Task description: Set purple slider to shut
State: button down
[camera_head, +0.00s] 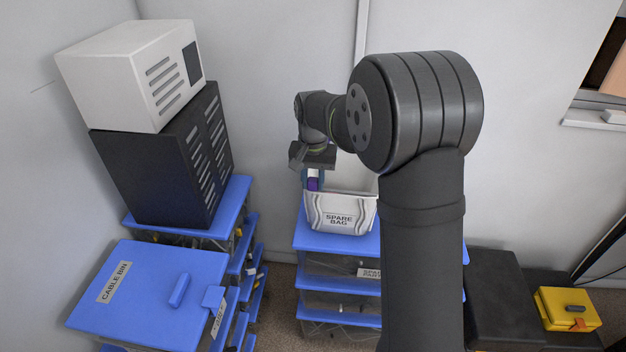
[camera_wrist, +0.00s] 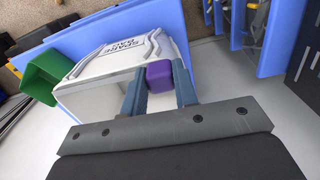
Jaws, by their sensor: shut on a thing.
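The purple slider (camera_wrist: 159,76) is a small purple block at the edge of the white bag labelled SPARE BAG (camera_wrist: 100,75). In the wrist view my gripper (camera_wrist: 158,84) has one finger on each side of the slider and is shut on it. In the head view the slider (camera_head: 313,184) shows as a small purple patch below my gripper, at the upper left of the bag (camera_head: 340,215). The bag stands upright on a blue shelf top, and its top looks open. My arm hides part of the bag's right side.
The blue shelf unit (camera_head: 312,240) carries the bag. A dark cabinet (camera_head: 170,160) with a white box (camera_head: 130,75) on top stands to the left. A blue cable bin (camera_head: 150,290) is at front left. A green bin (camera_wrist: 42,80) shows beside the bag. A yellow box (camera_head: 567,310) is at lower right.

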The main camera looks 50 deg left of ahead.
jog(key=w+d, duration=1)
jog(key=d, duration=0.1)
jog(key=shift+w+d, duration=0.15)
jog(key=shift+w, duration=0.15)
jog(key=c, duration=1.1)
grip_release()
notch_tip(320, 180, up, 17)
jog(key=shift+r, duration=0.2)
